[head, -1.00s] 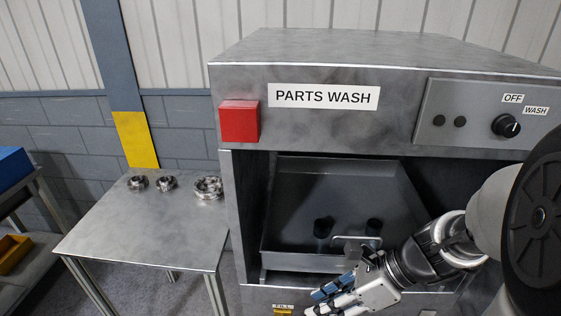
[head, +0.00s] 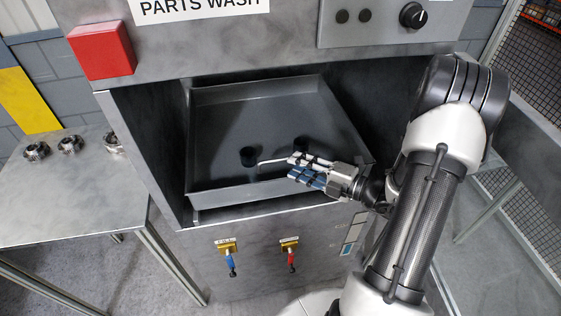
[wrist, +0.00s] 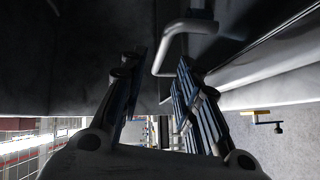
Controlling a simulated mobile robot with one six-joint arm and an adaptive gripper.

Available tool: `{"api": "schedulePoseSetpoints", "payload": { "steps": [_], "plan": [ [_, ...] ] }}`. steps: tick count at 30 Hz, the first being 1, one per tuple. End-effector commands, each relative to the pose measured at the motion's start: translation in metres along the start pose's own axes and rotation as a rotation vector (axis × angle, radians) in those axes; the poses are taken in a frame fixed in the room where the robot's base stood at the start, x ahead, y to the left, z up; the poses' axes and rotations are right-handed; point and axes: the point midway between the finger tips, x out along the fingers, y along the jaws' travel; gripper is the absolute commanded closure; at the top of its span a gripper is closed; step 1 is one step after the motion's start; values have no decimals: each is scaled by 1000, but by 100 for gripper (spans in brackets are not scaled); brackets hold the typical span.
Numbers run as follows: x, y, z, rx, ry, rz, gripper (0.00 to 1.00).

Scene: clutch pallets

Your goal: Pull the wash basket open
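The wash basket (head: 235,112) is a dark grey, shallow tray in the opening of the parts washer. A dark round post (head: 248,157) stands in it. A pale bent bar handle (head: 268,162) shows at its front, partly hidden by my gripper; in the wrist view the handle (wrist: 186,27) reaches down toward the gap between my fingers. My gripper (head: 291,167) is at the handle's right end, its blue and grey fingers pointing left. In the wrist view my gripper (wrist: 160,72) has its fingers apart, with the handle's end near the tips. Contact cannot be told.
The washer has a red box (head: 101,50) at upper left and a control panel (head: 385,22) with a knob. Blue and red valve levers (head: 231,262) (head: 291,260) sit below the basket. A metal table (head: 70,200) with several metal parts stands left. Floor before the washer shows free room.

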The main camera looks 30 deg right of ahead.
Motion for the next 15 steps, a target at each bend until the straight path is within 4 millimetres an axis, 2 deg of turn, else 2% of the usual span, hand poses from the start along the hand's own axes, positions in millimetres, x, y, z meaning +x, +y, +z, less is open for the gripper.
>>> {"api": "schedulePoseSetpoints", "payload": {
  "steps": [1, 6, 10, 15],
  "plan": [
    [12, -2, -2, -2, 6, -1, 70],
    [42, -2, -1, -4, 4, -1, 70],
    [57, -1, -1, -3, 3, -2, 70],
    [65, 0, 0, -3, 1, -1, 70]
  ]
}}
